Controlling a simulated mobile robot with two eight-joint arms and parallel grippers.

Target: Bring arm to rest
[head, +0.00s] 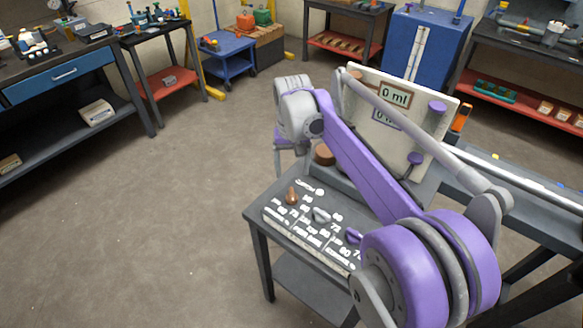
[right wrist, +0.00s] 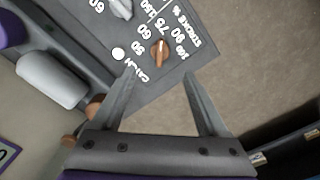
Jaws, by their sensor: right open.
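My right arm (head: 360,165), purple and grey, reaches from the lower right over a grey table and bends at a grey joint near the panel. Its gripper (right wrist: 160,75) shows clearly in the right wrist view, open and empty, both fingers apart. Between and beyond the fingertips is a copper knob (right wrist: 160,52) on a dark panel marked STROKE %; no contact shows. The same knob (head: 291,196) stands on the labelled panel in the head view. A grey knob (head: 321,215) and a purple knob (head: 353,236) are beside it. My left gripper is out of view.
An upright pale board (head: 425,140) with a "0 ml" display stands behind the arm. A brown round piece (head: 324,154) is close to the arm's bend. A blue cart (head: 229,55) and workbenches line the back and left. Open floor lies left of the table.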

